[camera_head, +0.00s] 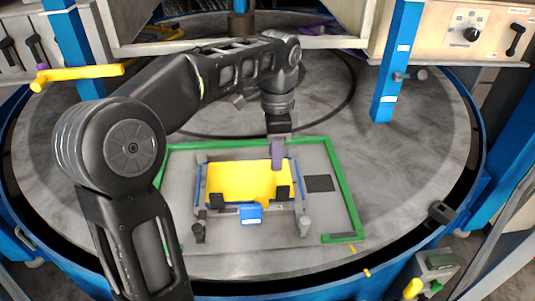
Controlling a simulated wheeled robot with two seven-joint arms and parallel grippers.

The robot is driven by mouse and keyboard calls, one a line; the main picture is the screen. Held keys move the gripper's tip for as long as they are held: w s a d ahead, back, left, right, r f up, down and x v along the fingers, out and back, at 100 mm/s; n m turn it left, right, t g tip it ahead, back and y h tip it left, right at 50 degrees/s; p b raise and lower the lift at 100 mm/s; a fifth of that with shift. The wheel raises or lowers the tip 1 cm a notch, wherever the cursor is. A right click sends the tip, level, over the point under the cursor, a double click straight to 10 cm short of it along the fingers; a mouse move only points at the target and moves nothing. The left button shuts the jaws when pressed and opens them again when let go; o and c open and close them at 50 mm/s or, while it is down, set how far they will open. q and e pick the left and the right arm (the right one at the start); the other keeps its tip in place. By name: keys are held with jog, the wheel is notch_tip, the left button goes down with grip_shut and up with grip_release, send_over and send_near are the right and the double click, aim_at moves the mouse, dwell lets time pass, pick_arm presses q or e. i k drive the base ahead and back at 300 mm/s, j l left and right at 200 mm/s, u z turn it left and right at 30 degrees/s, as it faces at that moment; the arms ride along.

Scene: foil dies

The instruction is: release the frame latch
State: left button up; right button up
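A yellow tray-like part (240,178) sits in a fixture with blue side rails (203,185) and a blue tab (250,214) at its front. Dark clamps stand by its front corners. A purple upright piece (277,155) stands at the tray's back right edge; I cannot tell whether it is the frame latch. My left arm reaches over from the left, and its gripper (279,134) points down right above the purple piece. Its fingers are too small and hidden to tell whether they are open or touch the piece. My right gripper is out of view.
A green border (345,188) surrounds the fixture on a round grey table (430,150). Blue posts (398,60) rise at the back left and right. A yellow handle (80,75) shows at left. A control box with a knob (472,34) is at back right.

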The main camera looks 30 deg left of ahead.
aim_at(38, 85)
jog(key=k+l, duration=0.8)
